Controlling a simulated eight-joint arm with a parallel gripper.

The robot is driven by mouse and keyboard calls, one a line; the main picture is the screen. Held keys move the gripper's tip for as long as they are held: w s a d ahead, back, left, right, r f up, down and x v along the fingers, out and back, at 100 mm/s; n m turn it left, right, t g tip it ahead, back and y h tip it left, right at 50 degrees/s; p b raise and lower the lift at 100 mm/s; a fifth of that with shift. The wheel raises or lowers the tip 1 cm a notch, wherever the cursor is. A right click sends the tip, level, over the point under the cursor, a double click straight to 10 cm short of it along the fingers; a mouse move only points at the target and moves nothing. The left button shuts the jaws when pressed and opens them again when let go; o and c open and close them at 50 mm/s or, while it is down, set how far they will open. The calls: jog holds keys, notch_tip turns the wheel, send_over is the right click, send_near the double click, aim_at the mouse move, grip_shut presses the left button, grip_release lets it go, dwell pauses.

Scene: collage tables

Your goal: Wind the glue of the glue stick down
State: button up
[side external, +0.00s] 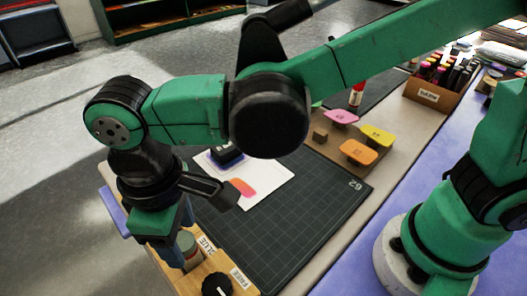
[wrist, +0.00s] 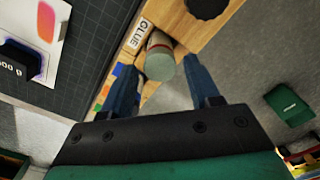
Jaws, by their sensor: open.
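A pale cylinder with a grey-green end and a thin red band, which looks like the glue stick (wrist: 160,63), is beside a "GLUE" label (wrist: 139,33) on a wooden board. In the wrist view it lies between the two blue fingers of my gripper (wrist: 164,68), with gaps on both sides. In the side view my gripper (side external: 178,246) points down at the board's left end, and the glue stick (side external: 188,244) shows beside a finger. My gripper is open. The glue stick's lower part is hidden.
A black round knob (side external: 217,285) is on the wooden board (side external: 195,284). A dark cutting mat (side external: 290,225) holds white paper (side external: 268,186) and a black weight (side external: 226,155). Colored cards (side external: 358,152), a red-and-white tube (side external: 356,95) and a marker box (side external: 428,95) stand farther back.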

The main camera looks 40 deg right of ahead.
jog(key=shift+r, duration=2.8)
jog(key=w+d+f+m+t, duration=0.1)
jog(key=d+m+t, duration=0.2)
jog(key=d, duration=0.9)
jog(key=w+d+f+m+t, duration=0.1)
jog(key=d+m+t, duration=0.3)
jog(key=d, duration=0.9)
jog(key=shift+w+d+f+m, duration=0.25)
jog(key=shift+w+m, duration=0.1)
jog(key=shift+m, duration=0.65)
